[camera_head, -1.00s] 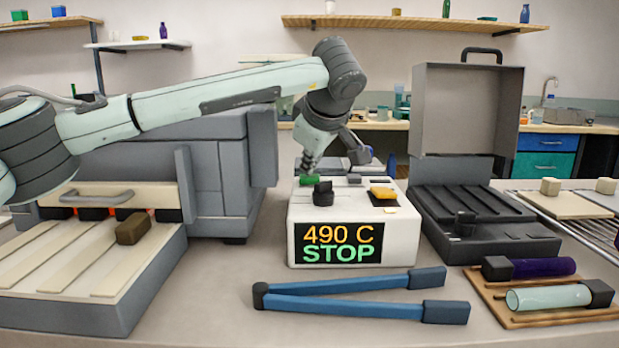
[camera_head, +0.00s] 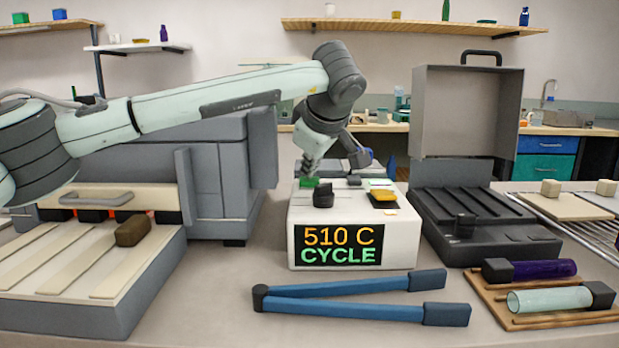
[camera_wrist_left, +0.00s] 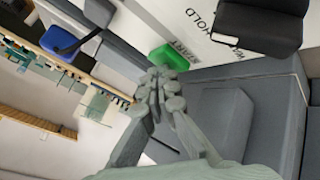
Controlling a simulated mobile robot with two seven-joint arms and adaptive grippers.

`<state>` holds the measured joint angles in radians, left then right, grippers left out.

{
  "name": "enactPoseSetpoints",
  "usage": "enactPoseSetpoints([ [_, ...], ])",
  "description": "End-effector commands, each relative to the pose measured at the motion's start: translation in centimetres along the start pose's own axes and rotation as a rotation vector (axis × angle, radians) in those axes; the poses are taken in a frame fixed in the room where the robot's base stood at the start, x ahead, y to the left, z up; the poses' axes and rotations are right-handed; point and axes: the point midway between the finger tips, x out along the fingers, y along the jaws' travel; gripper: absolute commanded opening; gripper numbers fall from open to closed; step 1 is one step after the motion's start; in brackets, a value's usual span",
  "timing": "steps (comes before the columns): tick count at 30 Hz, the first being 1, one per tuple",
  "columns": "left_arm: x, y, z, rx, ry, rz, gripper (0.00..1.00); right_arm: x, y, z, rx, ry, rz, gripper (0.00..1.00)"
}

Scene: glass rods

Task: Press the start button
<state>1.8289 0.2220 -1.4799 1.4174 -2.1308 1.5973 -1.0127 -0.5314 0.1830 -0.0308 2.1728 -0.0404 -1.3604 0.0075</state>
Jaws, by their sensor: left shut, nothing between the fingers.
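The white control box (camera_head: 350,225) stands mid-table. Its front display (camera_head: 338,245) reads "510 C" in orange and "CYCLE" in green. The green start button (camera_head: 309,182) is on the box's top at the back left; in the left wrist view the button (camera_wrist_left: 170,57) carries partly readable lettering. My left gripper (camera_head: 309,170) is shut and empty, pointing down with its fingertips at the button. In the left wrist view the fingertips (camera_wrist_left: 162,82) overlap the button's edge; I cannot tell whether they touch it. My right gripper is in neither view.
A black knob (camera_head: 323,195) and a yellow button (camera_head: 383,195) are also on the box top. Blue long-handled tongs (camera_head: 340,285) lie in front. A grey furnace with a tray (camera_head: 80,265) stands left, an open dark case (camera_head: 480,230) right. Glass tubes lie on a wooden rack (camera_head: 490,290).

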Motion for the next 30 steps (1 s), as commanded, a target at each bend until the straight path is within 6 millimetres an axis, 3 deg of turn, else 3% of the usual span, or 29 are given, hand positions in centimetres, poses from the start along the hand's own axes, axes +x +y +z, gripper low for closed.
enactPoseSetpoints([
  [19, -1.2, 0.9, -0.9, 0.000, 0.000, 0.000, 0.00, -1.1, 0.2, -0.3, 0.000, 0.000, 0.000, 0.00],
  [30, -3.7, 2.8, -2.7, -0.001, 0.002, 0.001, 0.00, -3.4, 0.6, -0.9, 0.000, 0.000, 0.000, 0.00],
])
